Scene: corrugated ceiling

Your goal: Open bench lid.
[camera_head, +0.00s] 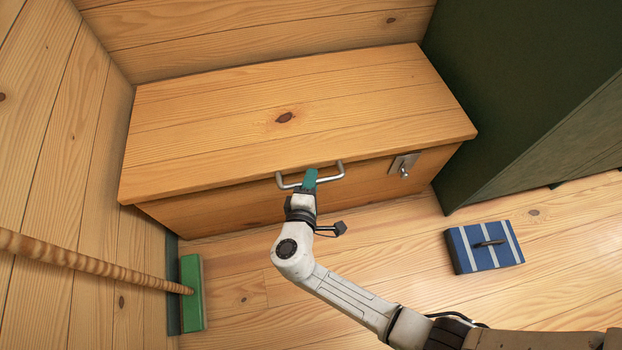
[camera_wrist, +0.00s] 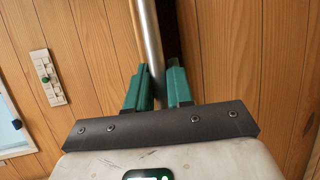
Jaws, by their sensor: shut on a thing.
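The wooden bench lid (camera_head: 290,117) lies on top of the wooden bench box (camera_head: 240,207) against the back wall. It looks slightly raised, with a dark gap along the front edge. A metal bar handle (camera_head: 331,180) is fixed at the middle of the lid's front edge. My gripper (camera_head: 311,178) is at this handle, its green fingers shut on the bar. In the wrist view the handle (camera_wrist: 148,45) passes between the two green fingertips (camera_wrist: 156,88). The part of the bar between the fingers is hidden in the head view.
A metal latch (camera_head: 403,165) sits at the bench's front right. A dark green cabinet (camera_head: 520,80) stands close on the right. A blue striped box or block (camera_head: 484,246) lies on the floor. A green broom (camera_head: 192,293) leans at the left. The floor before the bench is otherwise clear.

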